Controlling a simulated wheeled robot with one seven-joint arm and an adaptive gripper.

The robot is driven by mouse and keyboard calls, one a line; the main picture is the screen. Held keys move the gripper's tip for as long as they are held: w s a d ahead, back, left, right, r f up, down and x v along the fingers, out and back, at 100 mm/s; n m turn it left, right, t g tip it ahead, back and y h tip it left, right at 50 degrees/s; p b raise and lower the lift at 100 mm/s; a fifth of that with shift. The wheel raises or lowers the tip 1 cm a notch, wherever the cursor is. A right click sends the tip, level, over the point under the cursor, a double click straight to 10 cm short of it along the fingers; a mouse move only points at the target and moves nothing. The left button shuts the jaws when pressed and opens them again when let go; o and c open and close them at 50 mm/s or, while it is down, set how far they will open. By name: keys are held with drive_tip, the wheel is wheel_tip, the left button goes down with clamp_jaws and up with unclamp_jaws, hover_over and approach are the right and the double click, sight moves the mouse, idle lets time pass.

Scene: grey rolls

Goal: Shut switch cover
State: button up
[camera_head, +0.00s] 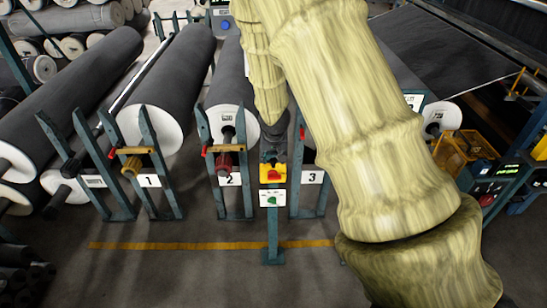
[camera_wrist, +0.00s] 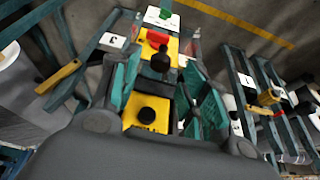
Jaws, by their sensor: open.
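The switch station is a yellow box with a red part (camera_head: 273,173) on a teal post, in the lower middle of the head view. In the wrist view its yellow housing (camera_wrist: 147,114) carries a black round button, and a red part (camera_wrist: 157,37) with a dark knob below it shows further up. I cannot tell for sure which part is the cover or how far it stands open. My gripper (camera_head: 273,132) is just above the box in the head view, partly hidden by my arm. In the wrist view my gripper (camera_wrist: 162,80) is open, its fingers either side of the station, holding nothing.
A white box with a green part (camera_head: 272,198) sits below the yellow one. Teal stands (camera_head: 148,165) with large grey rolls (camera_head: 178,75) flank the station closely. The floor in front, with a yellow line (camera_head: 180,246), is clear.

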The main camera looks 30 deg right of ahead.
sight(273, 163)
drive_tip(key=shift+x, duration=1.45)
clamp_jaws()
